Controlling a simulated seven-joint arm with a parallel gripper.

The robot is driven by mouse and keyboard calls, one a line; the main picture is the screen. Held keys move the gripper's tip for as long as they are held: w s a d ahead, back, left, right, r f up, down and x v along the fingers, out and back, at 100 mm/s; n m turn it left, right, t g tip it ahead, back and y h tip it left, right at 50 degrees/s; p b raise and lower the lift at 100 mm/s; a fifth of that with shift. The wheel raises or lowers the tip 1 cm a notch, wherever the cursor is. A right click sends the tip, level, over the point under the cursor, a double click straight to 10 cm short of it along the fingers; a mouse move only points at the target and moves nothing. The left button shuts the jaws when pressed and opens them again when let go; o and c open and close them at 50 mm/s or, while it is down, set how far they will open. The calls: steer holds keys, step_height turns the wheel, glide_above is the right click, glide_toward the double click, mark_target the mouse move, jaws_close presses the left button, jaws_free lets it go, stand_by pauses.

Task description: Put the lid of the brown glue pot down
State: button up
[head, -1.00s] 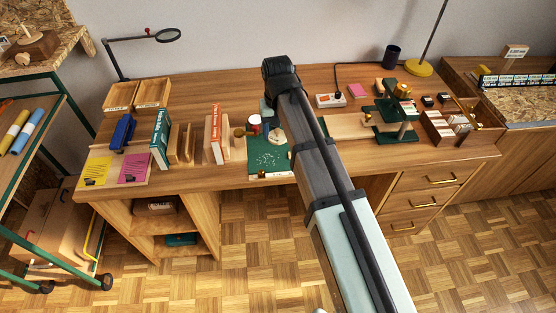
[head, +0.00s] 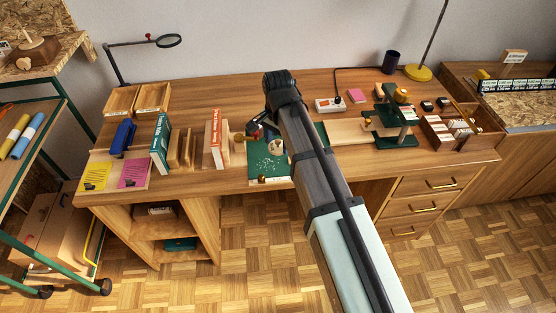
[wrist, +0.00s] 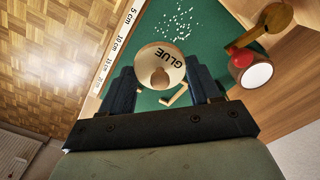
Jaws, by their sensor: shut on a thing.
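In the wrist view my gripper (wrist: 160,88) has its two dark fingers on either side of a round, pale lid marked GLUE (wrist: 178,58), with a tan knob at its middle. It is shut on this lid above the green mat (wrist: 225,25). What lies directly under the lid is hidden, and I cannot tell whether it touches the mat. In the head view the pale disc (head: 276,147) shows over the mat (head: 267,166), beside my gripper (head: 262,131), partly covered by my arm.
A small angled wooden strip (wrist: 175,96) lies on the mat. Upright books (head: 217,138) stand left of the mat.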

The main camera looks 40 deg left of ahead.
mark_target(278, 140)
steer(key=shift+f, duration=4.05)
steer(key=o, duration=1)
steer(key=shift+f, duration=0.1)
step_height(278, 140, up, 12)
steer(key=shift+r, duration=0.15)
